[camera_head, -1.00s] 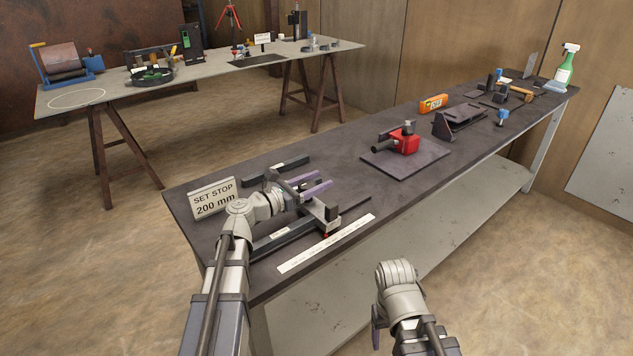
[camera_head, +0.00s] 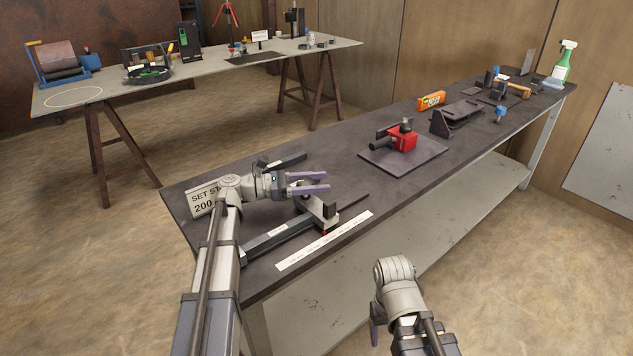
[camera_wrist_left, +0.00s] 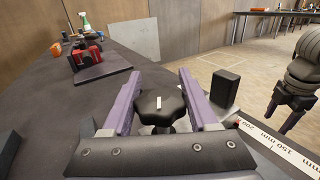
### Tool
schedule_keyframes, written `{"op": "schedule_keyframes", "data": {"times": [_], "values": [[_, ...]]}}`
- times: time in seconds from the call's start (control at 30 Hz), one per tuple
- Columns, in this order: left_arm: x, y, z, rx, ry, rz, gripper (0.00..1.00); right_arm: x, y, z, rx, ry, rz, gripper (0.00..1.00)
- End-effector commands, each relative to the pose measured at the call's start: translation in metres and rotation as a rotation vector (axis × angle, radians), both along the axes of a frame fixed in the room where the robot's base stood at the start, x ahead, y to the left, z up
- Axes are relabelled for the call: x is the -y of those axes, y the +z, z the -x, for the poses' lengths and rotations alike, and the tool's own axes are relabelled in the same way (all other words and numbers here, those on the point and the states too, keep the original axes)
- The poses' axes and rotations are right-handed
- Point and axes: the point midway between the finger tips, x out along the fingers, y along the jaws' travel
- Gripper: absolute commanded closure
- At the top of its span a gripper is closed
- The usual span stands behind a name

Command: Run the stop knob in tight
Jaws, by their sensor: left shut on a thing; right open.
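The black lobed stop knob (camera_wrist_left: 165,108), with a pale mark on top, sits between the purple fingers of my left gripper (camera_wrist_left: 163,95) in the left wrist view. The fingers are shut on its sides. In the head view my left gripper (camera_head: 322,182) lies level over the stop fixture, and the knob is hard to make out there. The metal stop block (camera_head: 322,209) with a dark upright post stands on the long bar (camera_head: 275,237). My right gripper (camera_head: 375,325) is open and empty, off the bench's front side, and partly hidden by its own wrist.
A white scale strip (camera_head: 325,243) lies in front of the bar. A "SET STOP 200 mm" sign (camera_head: 200,200) is partly hidden behind my left arm. A red tool (camera_head: 402,138) on a dark plate (camera_head: 425,157) stands further along the bench, with bare bench between.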

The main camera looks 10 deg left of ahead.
Motion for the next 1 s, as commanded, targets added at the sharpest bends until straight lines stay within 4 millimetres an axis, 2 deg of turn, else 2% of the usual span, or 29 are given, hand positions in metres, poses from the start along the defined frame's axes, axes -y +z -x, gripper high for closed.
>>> {"op": "schedule_keyframes", "data": {"times": [0.47,0.5,0.73,1.0], "values": [[0.0001,0.0,0.0004,0.0,-0.012,0.0,0.96,0.0,0.0,0.0,0.0,0.0,0.0,0.32],[0.0001,0.0,0.0003,0.0,-0.012,0.0,0.36,0.0,0.0,0.0,0.0,0.0,0.0,0.32],[0.0002,0.0,0.0002,0.0,-0.012,0.0,0.1,0.0,0.0,0.0,0.0,0.0,0.0,0.32],[0.0002,0.0006,0.0003,0.0,-0.012,0.0,0.1,0.0,0.0006,0.0,0.0,0.0,0.0,0.32]]}}
